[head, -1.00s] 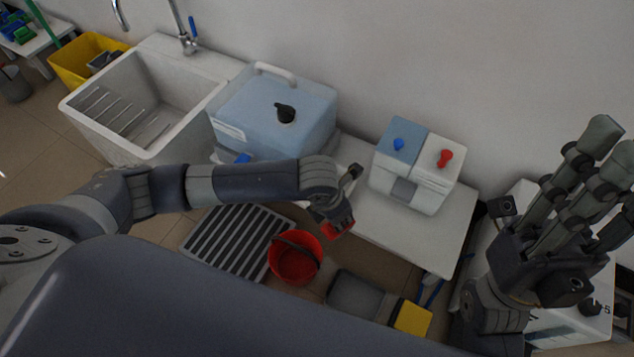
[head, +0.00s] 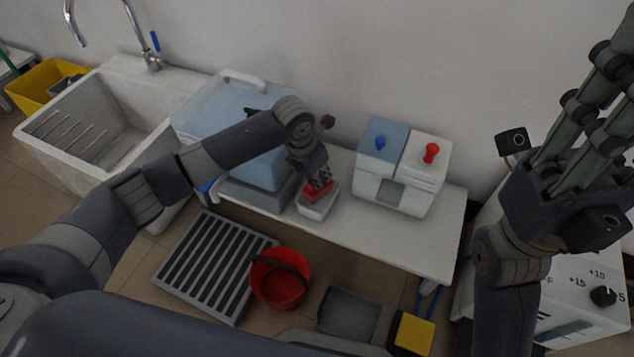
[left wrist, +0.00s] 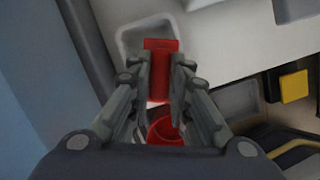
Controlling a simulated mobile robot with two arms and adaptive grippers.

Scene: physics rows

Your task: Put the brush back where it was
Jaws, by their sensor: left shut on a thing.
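My left gripper (head: 322,186) is shut on the red brush (head: 316,192), just above a small white tray (head: 316,210) on the bench. In the left wrist view the brush (left wrist: 159,76) is a red block between the two fingers, and the white tray (left wrist: 130,42) is behind it. The brush overlaps the tray in both views; I cannot tell whether they touch. The brush's underside is hidden. My right gripper (head: 592,100) is raised at the right, its fingers apart and empty, with the tips near the top edge.
The white bench (head: 440,235) carries a blue-lidded container (head: 225,115) left of the tray and a two-part box (head: 400,170) right of it. A red bucket (head: 280,285), a slatted grate (head: 205,270) and a grey bin (head: 348,312) stand below. A sink (head: 90,130) is at left.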

